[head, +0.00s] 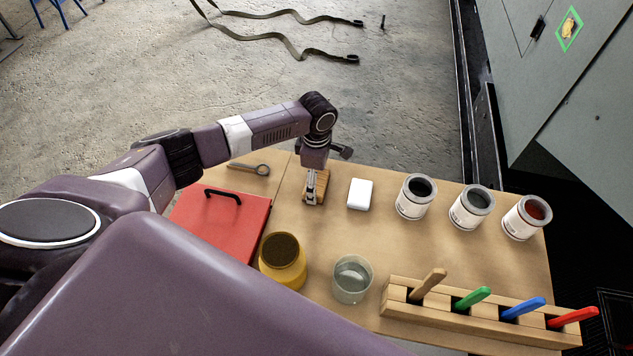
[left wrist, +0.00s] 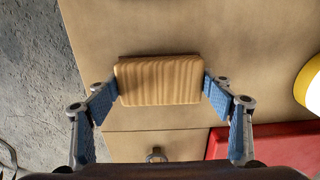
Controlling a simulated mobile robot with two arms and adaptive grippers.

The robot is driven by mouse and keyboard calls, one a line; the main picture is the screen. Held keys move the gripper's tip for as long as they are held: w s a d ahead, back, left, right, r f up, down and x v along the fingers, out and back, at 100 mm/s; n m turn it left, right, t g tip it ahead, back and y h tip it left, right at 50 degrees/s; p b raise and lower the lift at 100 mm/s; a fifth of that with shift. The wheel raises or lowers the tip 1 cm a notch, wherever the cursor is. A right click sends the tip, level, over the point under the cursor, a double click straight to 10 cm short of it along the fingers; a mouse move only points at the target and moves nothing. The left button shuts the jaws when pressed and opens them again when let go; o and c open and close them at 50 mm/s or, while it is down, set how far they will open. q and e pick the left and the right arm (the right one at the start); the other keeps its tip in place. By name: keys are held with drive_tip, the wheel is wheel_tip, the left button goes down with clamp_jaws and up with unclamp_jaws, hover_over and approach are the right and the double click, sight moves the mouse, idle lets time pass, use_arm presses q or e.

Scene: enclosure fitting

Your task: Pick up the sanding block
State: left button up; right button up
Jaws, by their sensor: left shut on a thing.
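The sanding block is a wood-grained block (head: 321,186) near the far edge of the table. It also shows in the left wrist view (left wrist: 158,80), level between the two blue finger pads. My left gripper (head: 314,188) reaches down over it and is shut on it, with one finger against each short side. The left gripper in the left wrist view (left wrist: 161,86) shows both pads touching the block. I cannot tell whether the block's underside touches the table. My right gripper is not in view.
On the table (head: 310,235), a white block (head: 360,194) lies just right, with several paint cans (head: 415,196) beyond.

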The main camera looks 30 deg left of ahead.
use_arm(q)
wheel_tip(320, 180, up, 20)
drive_tip(key=shift+b, duration=0.4)
drive_tip(key=shift+f, duration=0.1)
drive_tip(key=o, duration=0.5)
drive_tip(key=c, duration=0.3)
drive_tip(key=shift+c, duration=0.2)
